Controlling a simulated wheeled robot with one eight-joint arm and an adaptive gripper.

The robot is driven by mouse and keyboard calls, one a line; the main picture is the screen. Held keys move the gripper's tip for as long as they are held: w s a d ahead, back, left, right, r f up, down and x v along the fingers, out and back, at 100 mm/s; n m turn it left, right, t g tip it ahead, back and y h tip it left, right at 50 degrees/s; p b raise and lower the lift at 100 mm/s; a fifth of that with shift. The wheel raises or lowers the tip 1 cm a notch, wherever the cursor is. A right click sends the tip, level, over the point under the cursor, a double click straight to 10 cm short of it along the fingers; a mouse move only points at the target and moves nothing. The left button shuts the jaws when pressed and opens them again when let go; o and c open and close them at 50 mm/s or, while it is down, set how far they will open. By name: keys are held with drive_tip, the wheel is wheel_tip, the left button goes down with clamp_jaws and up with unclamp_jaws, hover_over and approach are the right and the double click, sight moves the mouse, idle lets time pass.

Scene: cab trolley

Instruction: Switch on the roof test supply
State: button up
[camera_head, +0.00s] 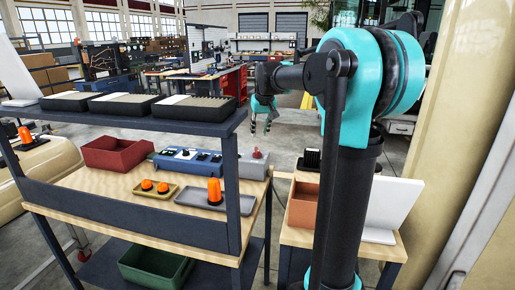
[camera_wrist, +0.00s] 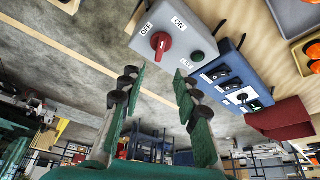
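A grey box (camera_wrist: 172,38) with a red rotary knob (camera_wrist: 160,41) shows at the top of the wrist view. OFF and ON labels sit by the knob, and a small dark green round part (camera_wrist: 198,56) is on the same face. I cannot tell for sure which label the knob points to. In the head view the grey box (camera_head: 246,168) stands at the right end of the bench, its red knob (camera_head: 258,153) on top. My gripper (camera_wrist: 160,80) is open and empty, apart from the knob; it also shows beyond the bench in the head view (camera_head: 260,127).
A blue switch box (camera_head: 187,160) adjoins the grey box. A red bin (camera_head: 116,153), trays with orange beacons (camera_head: 214,190) and a shelf (camera_head: 150,118) occupy the bench. A side table (camera_head: 295,236) holds a brown bin (camera_head: 303,204).

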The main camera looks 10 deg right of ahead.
sight(257, 149)
drive_tip(key=x, duration=1)
drive_tip(key=shift+w+f, duration=0.1)
drive_tip(key=shift+c, duration=0.5)
clamp_jaws()
